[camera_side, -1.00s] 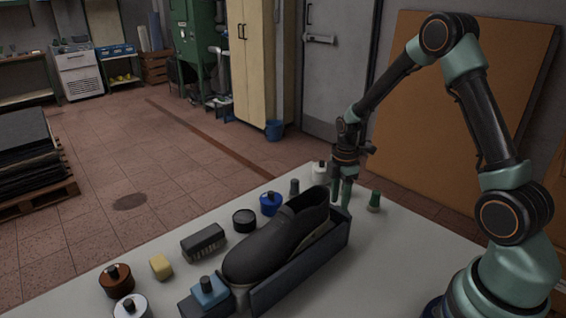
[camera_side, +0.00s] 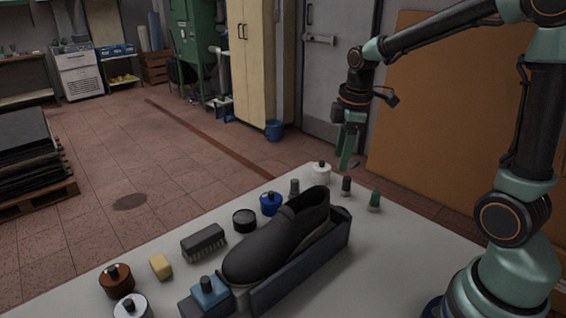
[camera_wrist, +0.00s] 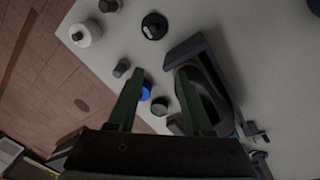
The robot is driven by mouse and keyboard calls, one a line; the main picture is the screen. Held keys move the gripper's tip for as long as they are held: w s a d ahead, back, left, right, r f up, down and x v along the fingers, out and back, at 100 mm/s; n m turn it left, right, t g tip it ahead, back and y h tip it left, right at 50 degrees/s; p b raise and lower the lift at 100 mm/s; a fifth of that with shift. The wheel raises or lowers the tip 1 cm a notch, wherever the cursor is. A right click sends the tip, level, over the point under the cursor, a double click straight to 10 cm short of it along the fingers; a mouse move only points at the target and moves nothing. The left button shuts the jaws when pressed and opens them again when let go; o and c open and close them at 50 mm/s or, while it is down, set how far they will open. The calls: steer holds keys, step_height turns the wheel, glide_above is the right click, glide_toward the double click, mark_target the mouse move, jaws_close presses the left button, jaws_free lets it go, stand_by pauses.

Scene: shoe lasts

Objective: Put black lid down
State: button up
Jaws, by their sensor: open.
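A small dark piece with a paler foot (camera_side: 346,186) stands upright near the table's far corner in the side view; I take it to be the black lid. It stands between a white jar (camera_side: 321,169) and a green-topped bottle (camera_side: 374,201). My gripper (camera_side: 346,165) is above it, fingers pointing down, apart from it and empty. In the wrist view my gripper's two fingers (camera_wrist: 158,80) are spread with nothing between their tips. Several dark tops show there, and I cannot tell which one is the lid.
A black shoe (camera_side: 280,240) lies in a dark tray (camera_side: 300,268) mid-table. A grey cylinder (camera_side: 294,187), blue jar (camera_side: 270,203), black tin (camera_side: 244,220) and brush (camera_side: 203,242) line the table's left edge.

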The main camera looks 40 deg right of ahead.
steer(key=s+a+r+m+t, duration=0.4)
steer(key=s+a+r+m, duration=0.1)
steer(key=s+a+m, duration=0.3)
steer(key=shift+s+a+r+m, duration=0.3)
steer(key=shift+s+r+m, duration=0.15)
steer(key=shift+m, duration=0.45)
